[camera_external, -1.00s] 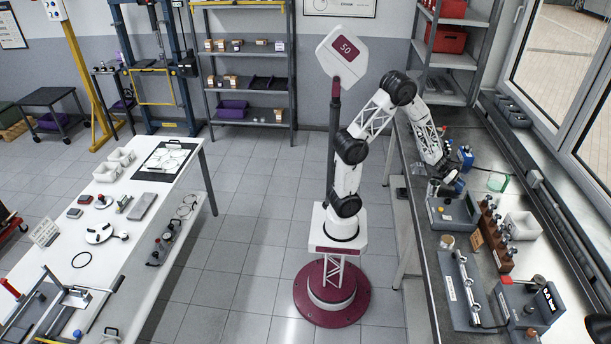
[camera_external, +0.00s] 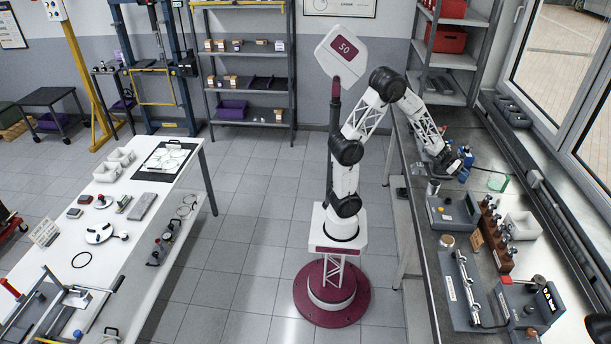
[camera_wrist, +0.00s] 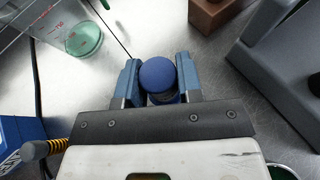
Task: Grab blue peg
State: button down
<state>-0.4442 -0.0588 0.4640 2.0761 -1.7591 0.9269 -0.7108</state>
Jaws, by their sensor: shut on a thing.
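The blue peg (camera_wrist: 158,74) shows its round, dark blue top in the wrist view, between the two fingers of my gripper (camera_wrist: 158,82). The fingers are shut on it, one on each side. Its lower part is hidden, so I cannot tell its length. In the external view my gripper (camera_external: 456,164) is over the far part of the right-hand metal bench, beyond the grey block; the peg is too small to tell there.
A green-based beaker (camera_wrist: 84,38) and a blue box (camera_wrist: 18,140) are near the gripper.

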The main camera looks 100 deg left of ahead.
jog(key=shift+r, duration=1.5)
jog(key=shift+w, duration=0.1)
